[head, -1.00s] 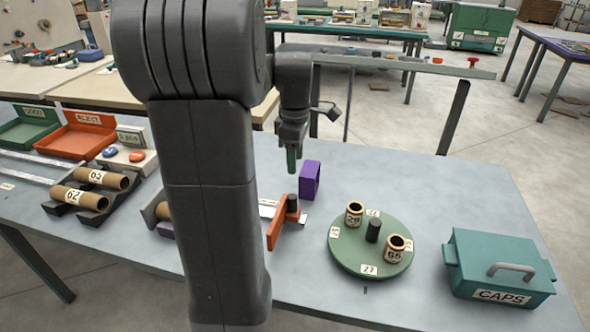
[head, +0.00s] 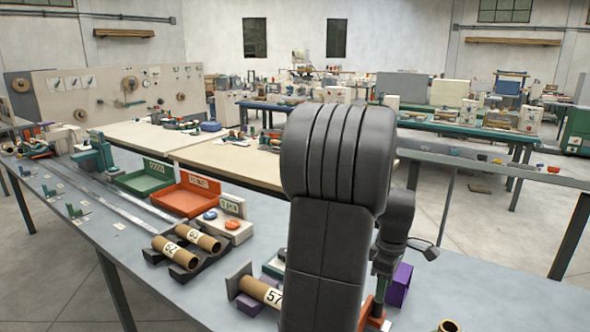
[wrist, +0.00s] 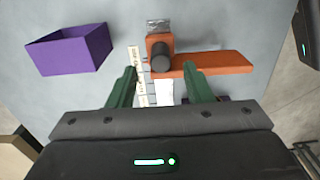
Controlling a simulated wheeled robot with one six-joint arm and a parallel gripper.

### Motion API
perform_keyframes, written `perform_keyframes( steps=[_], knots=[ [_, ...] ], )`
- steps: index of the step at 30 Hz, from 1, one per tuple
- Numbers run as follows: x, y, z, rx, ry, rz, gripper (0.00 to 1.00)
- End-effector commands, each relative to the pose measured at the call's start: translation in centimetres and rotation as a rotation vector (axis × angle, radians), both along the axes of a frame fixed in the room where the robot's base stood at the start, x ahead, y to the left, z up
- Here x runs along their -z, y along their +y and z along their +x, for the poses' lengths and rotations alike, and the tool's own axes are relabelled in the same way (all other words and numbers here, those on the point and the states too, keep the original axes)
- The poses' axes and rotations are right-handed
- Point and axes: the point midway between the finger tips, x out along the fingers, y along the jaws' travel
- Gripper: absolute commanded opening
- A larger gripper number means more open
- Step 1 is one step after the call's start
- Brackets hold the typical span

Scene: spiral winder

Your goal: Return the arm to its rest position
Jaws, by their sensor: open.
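My gripper (head: 379,298) hangs down at the right of my dark arm, above the grey bench. In the wrist view its two green fingers (wrist: 160,76) stand apart with nothing between them. Beyond the fingertips are an orange lever (wrist: 215,63) with a dark round knob (wrist: 161,56) and a pale marked scale (wrist: 139,75). The gripper's height above them is hard to tell. A purple open box (wrist: 68,50) is at the upper left there; it shows beside the gripper in the head view (head: 400,286). My arm hides part of the bench.
Cardboard tubes (head: 176,252) lie in a dark cradle left of my arm; another tube (head: 262,292), marked 57, lies closer. A green tray (head: 145,180), a red-orange tray (head: 187,196) and a button box (head: 231,222) stand behind. Another tube's top (head: 449,326) shows at the bottom edge.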

Motion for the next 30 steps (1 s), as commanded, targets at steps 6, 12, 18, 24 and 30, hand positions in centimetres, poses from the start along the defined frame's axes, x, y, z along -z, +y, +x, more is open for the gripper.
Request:
perform_keyframes(
  steps=[6, 12, 18, 24, 30],
  knots=[
    [4.0, 0.1, 0.0, -0.001, 0.002, 0.001, 0.46],
    [5.6, 0.4, 0.3, -0.003, -0.001, 0.000, 0.46],
    [5.6, 0.8, 0.6, -0.001, -0.001, 0.000, 0.46],
    [5.5, 0.8, 0.6, -0.001, -0.001, 0.000, 0.46],
    [4.9, 1.0, 0.7, -0.002, -0.004, -0.001, 0.46]
  ],
)
